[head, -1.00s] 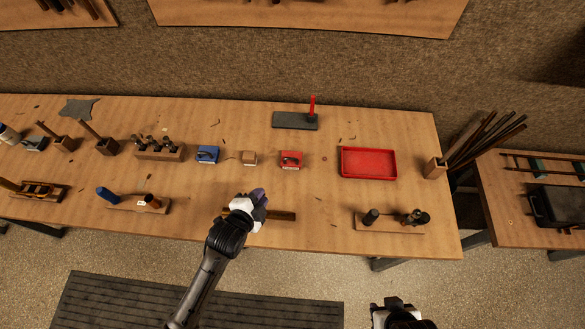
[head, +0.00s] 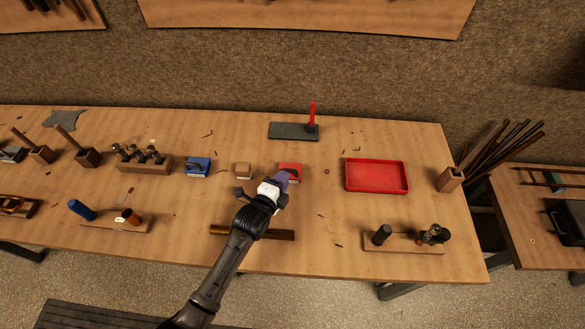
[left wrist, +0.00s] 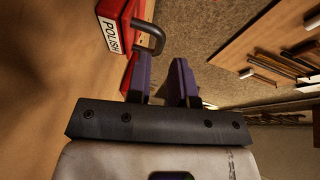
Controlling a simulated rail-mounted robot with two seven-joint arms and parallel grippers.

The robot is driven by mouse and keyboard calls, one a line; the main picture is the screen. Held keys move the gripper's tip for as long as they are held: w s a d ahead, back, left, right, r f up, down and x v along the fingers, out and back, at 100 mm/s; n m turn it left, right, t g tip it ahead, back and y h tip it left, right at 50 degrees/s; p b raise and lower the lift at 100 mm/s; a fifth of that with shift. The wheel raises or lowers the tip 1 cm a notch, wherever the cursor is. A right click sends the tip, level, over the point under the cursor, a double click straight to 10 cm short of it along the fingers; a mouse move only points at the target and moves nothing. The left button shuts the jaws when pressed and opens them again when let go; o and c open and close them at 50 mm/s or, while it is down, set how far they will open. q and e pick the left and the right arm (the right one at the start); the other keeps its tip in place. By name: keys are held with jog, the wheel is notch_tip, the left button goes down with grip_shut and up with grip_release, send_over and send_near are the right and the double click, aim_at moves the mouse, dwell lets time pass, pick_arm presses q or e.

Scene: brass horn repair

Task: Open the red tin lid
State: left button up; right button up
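The red tin (head: 292,166) sits on the bench between the small wooden block and the red tray. In the left wrist view the red tin (left wrist: 124,16) carries a white POLISH label and a dark bent handle (left wrist: 151,36). My left gripper (head: 282,178) is at the near side of the tin and covers part of it. In the left wrist view its two purple fingers (left wrist: 161,80) are apart, with nothing between them. The handle is just beyond the fingertips, and I cannot tell if they touch it. The lid's seam is not clear. My right gripper is out of view.
A blue tin (head: 197,167) and a wooden block (head: 243,171) stand to the left. A red tray (head: 376,190) is to the right. A dark plate (head: 288,131) with a red upright rod lies behind. A brown bar (head: 270,233) lies under my left forearm.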

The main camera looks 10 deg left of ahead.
aim_at(292, 173)
pick_arm(q)
jog(key=b+x, duration=0.1)
jog(key=x, duration=0.5)
jog(key=shift+w+d+f+b, duration=0.1)
jog(key=shift+w+f+b, duration=0.1)
jog(key=shift+b, duration=0.1)
jog(key=shift+w+d, duration=0.1)
jog(key=shift+w, duration=0.1)
grip_shut()
